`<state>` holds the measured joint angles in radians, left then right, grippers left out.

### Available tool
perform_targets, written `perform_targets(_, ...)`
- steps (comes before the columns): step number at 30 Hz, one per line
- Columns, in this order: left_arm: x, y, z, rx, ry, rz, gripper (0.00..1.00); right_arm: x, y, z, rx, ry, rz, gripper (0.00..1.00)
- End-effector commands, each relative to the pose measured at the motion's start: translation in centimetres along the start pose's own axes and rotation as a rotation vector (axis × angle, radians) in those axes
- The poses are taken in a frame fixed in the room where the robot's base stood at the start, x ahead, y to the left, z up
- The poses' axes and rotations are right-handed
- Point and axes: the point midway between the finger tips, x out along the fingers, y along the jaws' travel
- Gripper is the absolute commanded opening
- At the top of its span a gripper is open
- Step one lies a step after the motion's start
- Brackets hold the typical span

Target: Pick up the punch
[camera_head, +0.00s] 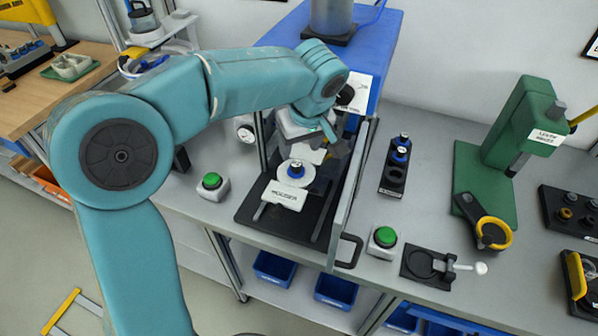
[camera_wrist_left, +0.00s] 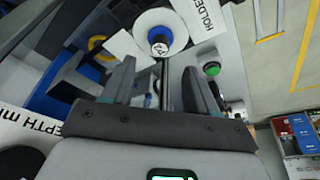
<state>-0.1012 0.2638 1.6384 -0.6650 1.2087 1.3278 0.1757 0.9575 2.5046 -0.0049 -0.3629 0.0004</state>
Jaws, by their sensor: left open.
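A blue-capped punch (camera_head: 296,169) stands upright on a round white disc on the holder plate (camera_head: 285,196), inside the press frame. In the left wrist view the punch (camera_wrist_left: 160,40) sits beyond the fingertips, on the white disc beside the HOLDER label. My left gripper (camera_head: 322,150) is at the press opening, above and just right of the punch. Its two fingers are apart in the wrist view (camera_wrist_left: 157,78) and do not touch the punch. My right gripper is not in view.
The press has a blue upper body (camera_head: 290,30) and a clear side panel (camera_head: 352,185) close right of my gripper. Green buttons (camera_head: 212,181) (camera_head: 385,237) stand on both sides.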

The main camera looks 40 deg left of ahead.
Motion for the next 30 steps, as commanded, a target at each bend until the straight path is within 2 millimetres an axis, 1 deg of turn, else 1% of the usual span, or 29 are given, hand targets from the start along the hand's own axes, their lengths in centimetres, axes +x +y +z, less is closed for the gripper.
perform_targets(1, 0.7, 0.0, 0.0, -0.001, -0.001, -0.002, 0.58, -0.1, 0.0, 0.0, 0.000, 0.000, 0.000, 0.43)
perform_targets(3, 1.4, 0.0, 0.0, -0.001, -0.001, -0.002, 0.58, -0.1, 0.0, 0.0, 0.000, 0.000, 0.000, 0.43)
perform_targets(8, 2.5, 0.2, 0.0, 0.001, 0.000, -0.002, 0.58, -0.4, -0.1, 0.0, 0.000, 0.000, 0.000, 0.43)
perform_targets(12, 4.7, 0.6, 0.1, 0.002, -0.002, -0.003, 0.58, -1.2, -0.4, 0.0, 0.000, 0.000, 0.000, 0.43)
perform_targets(15, 6.3, 0.7, 0.1, 0.000, -0.001, -0.003, 0.58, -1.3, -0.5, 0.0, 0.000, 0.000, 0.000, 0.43)
perform_targets(18, 7.0, 0.7, 0.1, 0.000, 0.000, -0.001, 0.58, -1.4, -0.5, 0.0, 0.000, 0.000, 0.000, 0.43)
perform_targets(24, 7.2, 0.8, 0.1, 0.000, 0.001, 0.001, 0.58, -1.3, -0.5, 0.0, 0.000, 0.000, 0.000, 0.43)
perform_targets(25, 7.2, 0.8, 0.1, 0.000, 0.001, 0.001, 0.55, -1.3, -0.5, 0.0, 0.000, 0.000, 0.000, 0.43)
perform_targets(26, 7.2, 0.8, 0.1, 0.000, 0.001, 0.001, 0.46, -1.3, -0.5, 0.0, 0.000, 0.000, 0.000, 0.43)
perform_targets(27, 7.2, 0.8, 0.1, 0.000, 0.000, 0.001, 0.32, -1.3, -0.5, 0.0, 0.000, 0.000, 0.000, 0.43)
perform_targets(29, 7.1, 0.8, 0.1, 0.000, 0.000, 0.001, 0.13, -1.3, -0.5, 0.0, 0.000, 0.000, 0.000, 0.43)
perform_targets(30, 7.1, 0.8, 0.1, 0.000, 0.000, 0.001, 0.00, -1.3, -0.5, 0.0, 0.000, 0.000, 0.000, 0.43)
